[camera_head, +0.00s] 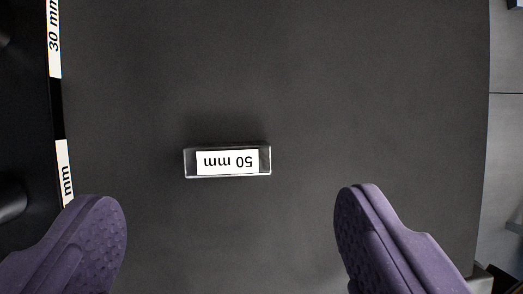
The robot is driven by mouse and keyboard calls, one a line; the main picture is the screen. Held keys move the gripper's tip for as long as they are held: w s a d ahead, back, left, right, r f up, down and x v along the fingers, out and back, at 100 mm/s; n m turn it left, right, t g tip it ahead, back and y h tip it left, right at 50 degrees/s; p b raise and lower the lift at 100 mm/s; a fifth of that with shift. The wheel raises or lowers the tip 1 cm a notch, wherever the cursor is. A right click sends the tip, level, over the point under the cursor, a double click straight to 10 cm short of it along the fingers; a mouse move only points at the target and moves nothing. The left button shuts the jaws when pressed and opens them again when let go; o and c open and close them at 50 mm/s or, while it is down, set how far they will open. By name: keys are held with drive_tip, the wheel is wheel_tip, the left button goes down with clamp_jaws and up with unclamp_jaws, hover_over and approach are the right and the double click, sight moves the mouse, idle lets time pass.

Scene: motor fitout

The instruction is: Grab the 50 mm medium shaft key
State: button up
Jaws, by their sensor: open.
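The 50 mm shaft key (190,169) is a small metallic block lying flat on a dark surface. It bears a white label reading "50 mm", upside down in the picture. My gripper (231,215) is open, with one purple padded finger at the lower left and the other at the lower right. The key lies between the finger lines and slightly beyond the fingertips, nearer the left finger. Nothing is held, and neither finger touches the key.
The dark surface (380,90) is clear around the key. A black rack or edge (25,110) runs along the left with white labels, one reading "30 mm" (54,40) and another partly hidden by the left finger. A grey area (508,150) lies beyond the right edge.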

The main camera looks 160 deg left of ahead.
sight(227, 161)
drive_tip(key=x, duration=0.2)
drive_tip(key=b+x, duration=0.1)
drive_tip(key=x, duration=0.1)
drive_tip(key=a+x, duration=0.1)
drive_tip(key=x, duration=0.1)
drive_tip(key=shift+s+f+b, duration=0.2)
drive_tip(key=shift+f+b, duration=0.05)
drive_tip(key=shift+b, duration=0.05)
drive_tip(key=shift+w+f, duration=0.15)
drive_tip(key=shift+f, duration=0.1)
drive_tip(key=shift+r, duration=0.1)
drive_tip(key=c, duration=1.3)
drive_tip(key=shift+o, duration=0.2)
drive_tip(key=shift+r, duration=0.1)
